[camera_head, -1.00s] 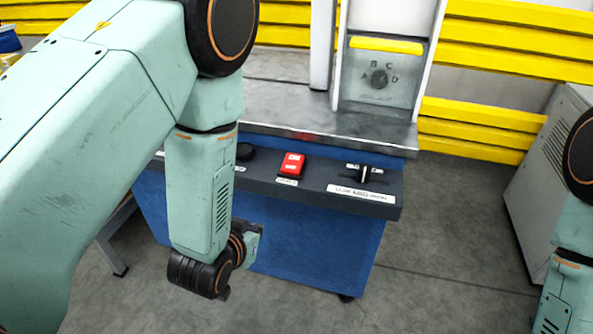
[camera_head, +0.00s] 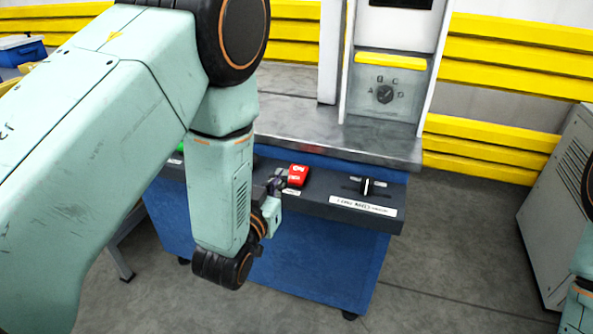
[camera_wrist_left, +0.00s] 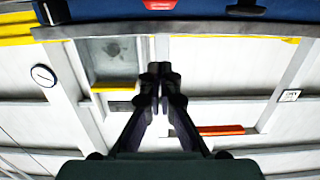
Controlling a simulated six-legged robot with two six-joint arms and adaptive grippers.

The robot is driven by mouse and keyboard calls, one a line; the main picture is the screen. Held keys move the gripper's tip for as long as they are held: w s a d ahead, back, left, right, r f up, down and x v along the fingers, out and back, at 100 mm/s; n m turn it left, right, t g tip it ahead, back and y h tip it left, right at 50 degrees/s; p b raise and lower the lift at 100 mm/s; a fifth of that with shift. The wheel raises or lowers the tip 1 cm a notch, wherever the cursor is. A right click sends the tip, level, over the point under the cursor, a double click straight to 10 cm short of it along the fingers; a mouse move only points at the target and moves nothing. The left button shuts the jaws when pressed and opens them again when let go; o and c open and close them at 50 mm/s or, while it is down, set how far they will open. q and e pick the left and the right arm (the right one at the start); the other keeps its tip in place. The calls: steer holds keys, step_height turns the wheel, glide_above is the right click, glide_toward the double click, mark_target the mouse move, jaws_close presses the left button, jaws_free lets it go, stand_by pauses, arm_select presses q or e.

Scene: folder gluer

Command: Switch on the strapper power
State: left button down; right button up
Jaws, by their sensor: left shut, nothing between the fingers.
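The strapper (camera_head: 312,258) is a blue cabinet with a grey metal top and a dark control strip along its front edge. A red rocker switch (camera_head: 298,173) sits on the strip; its marks are too small to read for on or off. It also shows at the top edge of the left wrist view (camera_wrist_left: 160,4). My left gripper (camera_head: 279,183) is shut and empty, just left of the red switch. I cannot tell whether it touches it. In the left wrist view its fingertips (camera_wrist_left: 160,70) meet below the switch. My right gripper is out of view.
A black-and-white selector (camera_head: 367,187) with a label is right of the switch. A green control (camera_head: 180,147) shows at the strip's left, partly behind my left arm. A lettered dial (camera_head: 384,95) is on the upright. A grey cabinet (camera_head: 552,210) stands at the right.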

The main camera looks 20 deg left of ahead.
arm_select(q)
steer(key=b, duration=0.2)
glide_above(296, 177)
steer(key=shift+s+f, duration=0.4)
steer(key=shift+s, duration=0.05)
steer(key=f, duration=0.2)
steer(key=w+f+b, duration=0.1)
steer(key=f, duration=0.1)
steer(key=shift+d, duration=0.1)
steer(key=shift+s+r, duration=0.1)
